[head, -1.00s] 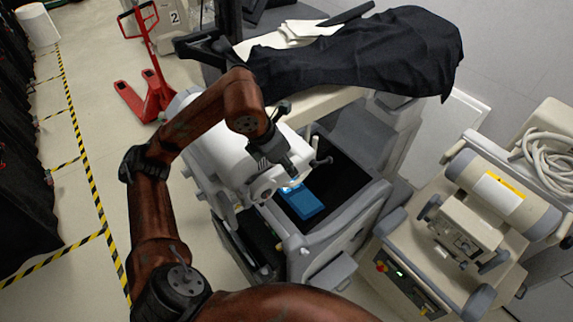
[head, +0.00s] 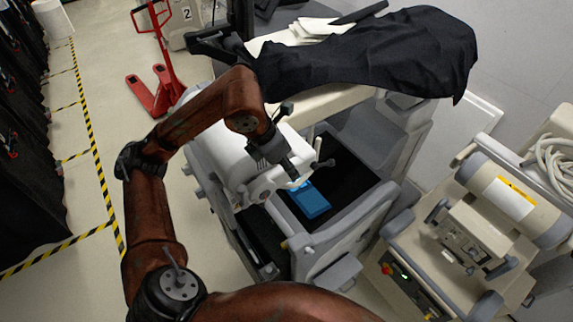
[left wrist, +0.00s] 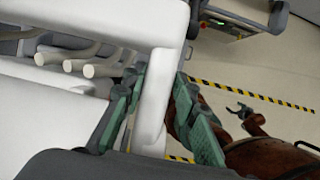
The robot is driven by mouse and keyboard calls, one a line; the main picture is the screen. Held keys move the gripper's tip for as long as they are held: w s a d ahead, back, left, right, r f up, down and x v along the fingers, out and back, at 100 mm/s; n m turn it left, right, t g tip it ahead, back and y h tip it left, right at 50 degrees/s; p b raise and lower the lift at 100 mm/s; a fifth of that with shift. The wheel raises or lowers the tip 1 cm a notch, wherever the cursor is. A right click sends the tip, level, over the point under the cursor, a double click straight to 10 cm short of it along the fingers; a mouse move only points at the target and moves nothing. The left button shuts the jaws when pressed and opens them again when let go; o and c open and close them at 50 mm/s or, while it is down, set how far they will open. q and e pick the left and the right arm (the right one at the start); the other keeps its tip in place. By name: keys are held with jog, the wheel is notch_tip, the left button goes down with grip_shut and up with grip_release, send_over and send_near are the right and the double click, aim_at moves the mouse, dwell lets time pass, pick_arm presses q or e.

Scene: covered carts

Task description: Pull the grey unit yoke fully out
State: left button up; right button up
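The grey unit yoke (left wrist: 154,105) shows in the left wrist view as a pale, thick bar running between the two green fingers of my left gripper (left wrist: 160,82). The fingertips sit close on both sides of it, and the gripper looks shut on it. In the head view my left gripper (head: 290,172) is at the front of the pale unit (head: 222,155), whose yoke is mostly hidden by the gripper.
A blue box (head: 311,202) lies on the cart's dark top (head: 345,178). A black cloth (head: 370,60) covers the cart behind. A beige machine (head: 455,235) stands close on the right. A red pallet jack (head: 158,90) is at the back left; the floor (head: 75,285) at left is clear.

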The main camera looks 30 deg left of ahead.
pick_arm(q)
jog(key=shift+o, duration=1.4)
jog(key=shift+d, duration=0.1)
jog(key=shift+r, duration=0.3)
jog(key=v, duration=1.1)
jog(key=shift+s+a+r, duration=0.2)
jog(key=shift+s+a, duration=0.05)
